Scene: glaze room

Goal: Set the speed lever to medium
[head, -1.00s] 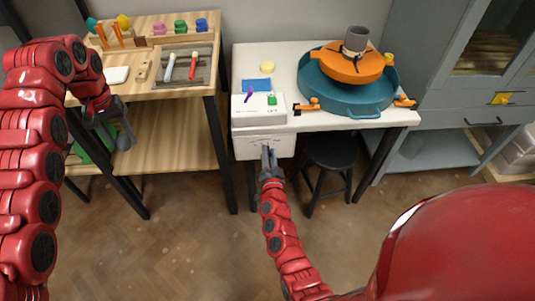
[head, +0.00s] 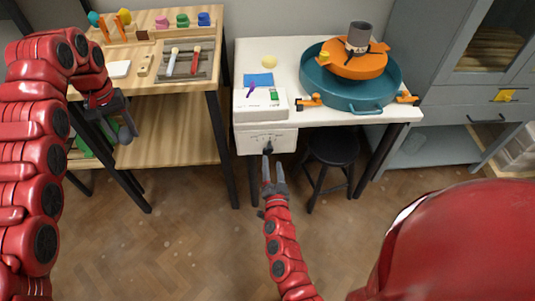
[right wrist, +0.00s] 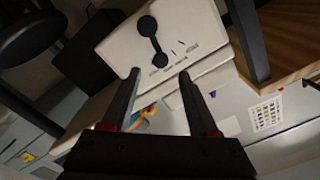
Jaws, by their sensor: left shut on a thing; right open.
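The dark speed lever (head: 267,148) is on the front of a white control box (head: 250,142) at the table's left end, under a printed scale. In the right wrist view the lever (right wrist: 154,42) shows as a bar with two round ends beside small marks and labels, too small to read. I cannot tell which setting it points at. My right gripper (head: 273,168) is open and empty, just below and in front of the lever, apart from it. It also shows in the right wrist view (right wrist: 158,76). My left gripper (head: 122,120) is shut on a grey object (head: 127,132), partly hidden.
The white table (head: 300,60) carries a teal basin (head: 385,90) with an orange wheel part (head: 345,68) and a grey cup (head: 359,38). A dark stool (head: 333,147) stands under it. A wooden bench (head: 165,90) with tools is at left. The floor in front is clear.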

